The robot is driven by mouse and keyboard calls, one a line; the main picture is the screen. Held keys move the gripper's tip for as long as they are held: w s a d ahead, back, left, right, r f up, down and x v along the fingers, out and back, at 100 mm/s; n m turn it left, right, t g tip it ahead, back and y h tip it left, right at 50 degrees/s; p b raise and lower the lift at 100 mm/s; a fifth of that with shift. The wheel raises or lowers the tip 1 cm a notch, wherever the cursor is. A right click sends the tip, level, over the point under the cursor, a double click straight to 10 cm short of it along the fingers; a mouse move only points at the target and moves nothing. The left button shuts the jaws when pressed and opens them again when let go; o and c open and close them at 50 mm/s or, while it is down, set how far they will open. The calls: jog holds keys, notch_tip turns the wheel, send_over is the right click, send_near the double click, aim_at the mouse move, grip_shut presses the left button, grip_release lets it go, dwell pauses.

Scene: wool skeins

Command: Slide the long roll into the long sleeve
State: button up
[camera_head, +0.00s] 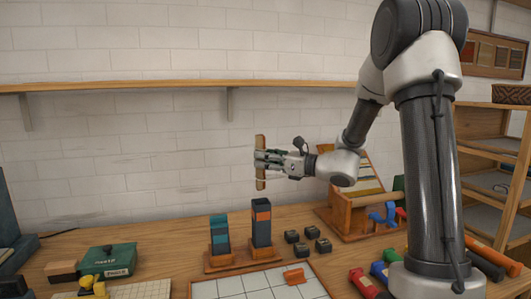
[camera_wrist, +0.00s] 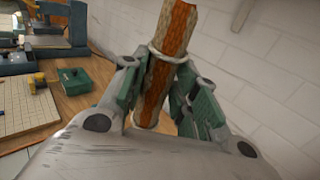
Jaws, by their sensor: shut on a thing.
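My gripper (camera_head: 268,162) is shut on the long roll (camera_head: 261,143), a thin brown and orange stick held upright in the air. In the wrist view the roll (camera_wrist: 172,45) stands between the green finger pads, with a pale band around it. Two upright sleeves stand on a wooden base on the table below. The taller, dark sleeve (camera_head: 261,231) has an orange band and is almost straight under the roll. The shorter sleeve (camera_head: 220,242) with teal and dark bands is to its left. The roll's lower end is above the taller sleeve and apart from it.
Several small dark blocks (camera_head: 302,249) lie right of the sleeves. A white tiled board (camera_head: 245,286) with an orange piece is in front. A green box (camera_head: 106,259) and yellow object (camera_head: 92,283) are at left. A wooden shelf (camera_head: 140,84) runs along the wall.

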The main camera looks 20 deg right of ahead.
jog(key=shift+s+f, duration=0.15)
jog(key=shift+f, duration=2.4)
jog(key=shift+s+f, duration=0.15)
jog(key=shift+f, duration=2.35)
jog(key=shift+s+f, duration=0.15)
jog(key=shift+f, duration=2.4)
jog(key=o, duration=1.1)
send_near(269, 205)
jog(key=shift+d+r, duration=0.6)
jog(key=shift+r, duration=0.4)
